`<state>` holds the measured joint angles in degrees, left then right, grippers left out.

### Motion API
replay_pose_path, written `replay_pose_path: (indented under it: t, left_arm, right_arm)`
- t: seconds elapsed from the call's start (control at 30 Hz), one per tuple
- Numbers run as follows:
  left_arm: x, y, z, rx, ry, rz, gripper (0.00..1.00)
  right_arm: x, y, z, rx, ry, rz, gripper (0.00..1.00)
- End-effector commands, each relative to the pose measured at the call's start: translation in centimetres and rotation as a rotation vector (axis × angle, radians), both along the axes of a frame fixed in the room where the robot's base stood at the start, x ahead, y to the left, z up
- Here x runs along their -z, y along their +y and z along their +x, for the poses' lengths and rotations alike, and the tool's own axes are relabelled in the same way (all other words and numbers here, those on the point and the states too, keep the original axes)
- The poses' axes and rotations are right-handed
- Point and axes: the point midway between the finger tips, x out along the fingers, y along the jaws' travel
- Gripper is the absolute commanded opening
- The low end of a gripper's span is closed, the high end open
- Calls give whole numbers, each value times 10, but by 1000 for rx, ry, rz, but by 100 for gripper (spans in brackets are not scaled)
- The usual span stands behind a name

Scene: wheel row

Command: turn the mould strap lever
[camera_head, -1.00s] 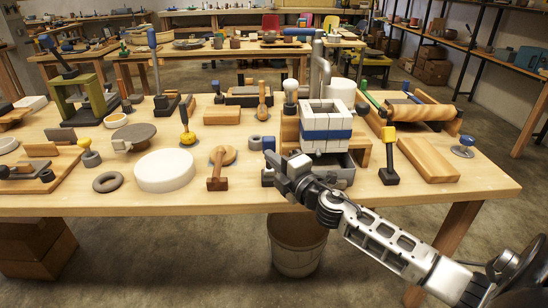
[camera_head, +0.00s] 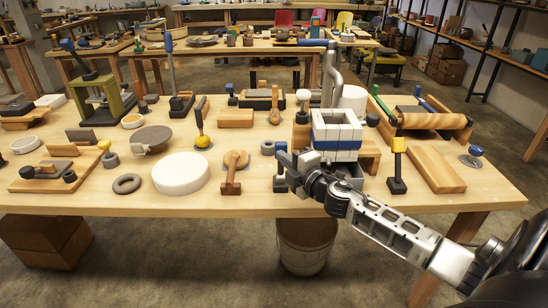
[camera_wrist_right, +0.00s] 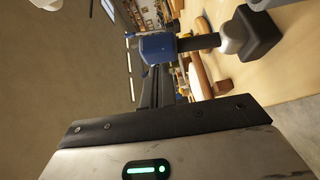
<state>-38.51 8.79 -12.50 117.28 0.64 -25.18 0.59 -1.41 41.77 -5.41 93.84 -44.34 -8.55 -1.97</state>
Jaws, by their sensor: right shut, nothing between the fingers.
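I cannot tell for certain that this is the strap lever. My right gripper (camera_head: 285,158) is shut and empty, in front of this lever and partly covering it. In the right wrist view the blue knob (camera_wrist_right: 157,47) lies just beyond my fingers; contact cannot be told. My left gripper is out of view.
A bucket (camera_head: 305,246) stands under the bench's front edge.

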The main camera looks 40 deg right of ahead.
Motion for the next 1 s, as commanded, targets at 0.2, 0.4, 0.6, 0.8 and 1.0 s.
replay_pose_path:
  t: [0.2, 0.4, 0.6, 0.8, 1.0]
  left_arm:
    - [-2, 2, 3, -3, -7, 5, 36]
    - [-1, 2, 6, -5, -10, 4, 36]
    - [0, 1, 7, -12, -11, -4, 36]
    - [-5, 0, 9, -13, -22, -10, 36]
    - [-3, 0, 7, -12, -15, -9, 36]
  right_arm:
    - [-7, -17, 12, 11, -4, -2, 0]
    - [-8, -26, 27, 9, -4, -4, 0]
    - [-7, -33, 38, 8, -4, -5, 0]
    - [-6, -38, 44, 6, -4, -3, 0]
    - [-5, -40, 46, 7, -3, -4, 0]
